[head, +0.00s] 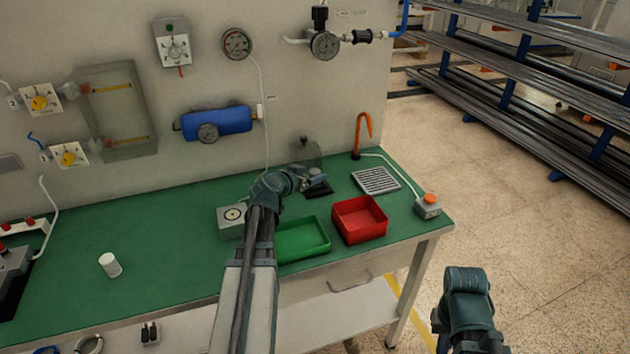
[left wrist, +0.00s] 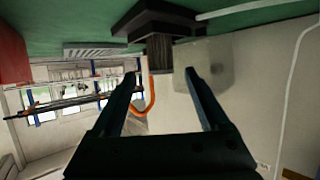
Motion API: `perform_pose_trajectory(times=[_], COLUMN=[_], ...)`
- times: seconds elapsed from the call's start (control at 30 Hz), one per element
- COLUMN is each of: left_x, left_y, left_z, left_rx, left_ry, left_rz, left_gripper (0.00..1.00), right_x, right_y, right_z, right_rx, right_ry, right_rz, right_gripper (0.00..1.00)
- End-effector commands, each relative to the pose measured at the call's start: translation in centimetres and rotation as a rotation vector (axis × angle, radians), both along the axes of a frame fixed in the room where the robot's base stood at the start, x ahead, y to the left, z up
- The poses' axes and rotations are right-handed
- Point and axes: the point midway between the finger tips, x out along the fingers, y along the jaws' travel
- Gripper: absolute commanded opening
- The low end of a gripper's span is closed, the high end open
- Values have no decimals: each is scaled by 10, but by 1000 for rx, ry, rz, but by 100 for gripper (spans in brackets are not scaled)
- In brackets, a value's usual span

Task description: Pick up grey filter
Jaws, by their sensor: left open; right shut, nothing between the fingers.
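My left gripper (head: 312,180) is open over the green bench, reaching a small black stand (head: 319,190). In the left wrist view, the open fingers (left wrist: 160,74) point at a dark upright block (left wrist: 160,52) on the black stand (left wrist: 152,20). The block lies between the fingertips in the picture; I cannot tell whether they touch it. A pale grey translucent panel (left wrist: 208,65) stands behind it. I cannot tell for sure which of these is the grey filter; the wrist hides part of the stand in the head view. Of my right arm only links show at lower right.
A green tray (head: 302,254) and a red bin (head: 360,232) stand at the front. A grey slotted grate (head: 376,180), an orange hook (head: 362,132) and an orange-button box (head: 428,206) lie to the right.

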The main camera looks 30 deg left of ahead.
Motion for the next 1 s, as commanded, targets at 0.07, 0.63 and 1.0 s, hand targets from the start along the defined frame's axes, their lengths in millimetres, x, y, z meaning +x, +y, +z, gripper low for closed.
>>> perform_pose_trajectory(times=[0.07,0.63,1.0], left_x=[15,31,31], left_y=[3,1,1], left_z=[-8,-13,-13], left_rx=[1,0,0], left_ry=[0,0,0], left_rz=[-1,0,0], left_gripper=[78,44,0], right_x=[0,0,0], right_y=[0,0,0], right_z=[-8,-13,-13], right_rx=[0,0,0], right_ry=[0,0,0], right_rz=[0,0,0], right_gripper=[0,0,0])
